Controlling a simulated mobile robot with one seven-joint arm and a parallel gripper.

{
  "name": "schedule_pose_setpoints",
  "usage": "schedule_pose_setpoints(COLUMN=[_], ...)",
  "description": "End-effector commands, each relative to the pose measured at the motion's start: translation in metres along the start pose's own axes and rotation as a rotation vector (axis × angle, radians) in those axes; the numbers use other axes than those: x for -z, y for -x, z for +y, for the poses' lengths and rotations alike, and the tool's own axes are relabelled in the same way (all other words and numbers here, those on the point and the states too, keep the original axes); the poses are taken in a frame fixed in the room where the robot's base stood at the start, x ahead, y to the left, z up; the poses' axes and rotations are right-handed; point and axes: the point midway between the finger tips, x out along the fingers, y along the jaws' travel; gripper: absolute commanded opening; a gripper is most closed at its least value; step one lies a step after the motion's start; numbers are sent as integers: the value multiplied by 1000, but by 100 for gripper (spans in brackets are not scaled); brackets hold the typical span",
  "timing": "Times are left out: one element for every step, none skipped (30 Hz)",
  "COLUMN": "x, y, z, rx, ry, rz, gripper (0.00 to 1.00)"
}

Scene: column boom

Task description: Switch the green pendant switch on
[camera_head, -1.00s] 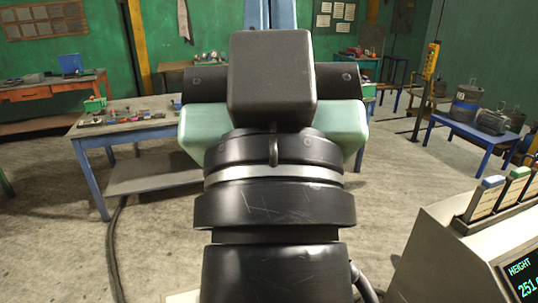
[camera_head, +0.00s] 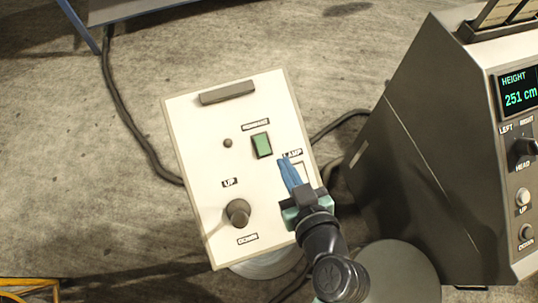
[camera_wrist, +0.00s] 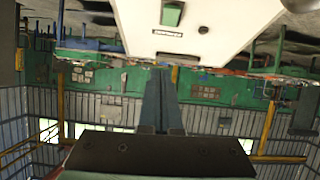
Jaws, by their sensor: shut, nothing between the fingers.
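The green pendant switch (camera_head: 262,145) is a small green rocker in a dark frame on a pale control panel (camera_head: 195,150). A small label sits above it, too small to read surely. It also shows at the top of the wrist view (camera_wrist: 172,13). Which way the rocker is tipped I cannot tell. My gripper (camera_head: 283,164) has blue fingers, shut and empty. In the head view the fingertips appear just below and right of the green switch, over the LAMP label area; whether they touch the panel is unclear. The wrist view shows the shut fingers (camera_wrist: 158,75) below the panel.
The panel also carries a dark knob (camera_head: 238,212) between UP and DOWN labels, a small dark round spot (camera_head: 227,143) and a dark bar (camera_head: 227,93). A grey console (camera_head: 440,150) with a height display reading 251 cm stands at right. Cables lie on the floor.

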Motion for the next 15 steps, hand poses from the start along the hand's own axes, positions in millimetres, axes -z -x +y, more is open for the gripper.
schedule_pose_setpoints(x=[-14,-19,-23,-26,-28,-30,-30,-31,-31,-30,-30,-30,-30,-30,-30], y=[3,5,6,7,8,9,9,9,9,9,9,9,9,9,8], z=[-4,-6,-8,-8,-9,-10,-10,-10,-10,-10,-10,-10,-10,-10,-10], rx=[10,16,21,24,26,28,29,29,30,29,29,29,29,29,29], ry=[-11,-14,-18,-19,-20,-21,-21,-22,-22,-21,-21,-21,-21,-21,-21], rz=[-19,-25,-31,-35,-37,-39,-40,-40,-40,-39,-39,-39,-39,-39,-39], gripper=[0,0,0,0,0,0,0,0,0,0,0,0,0,0,0])
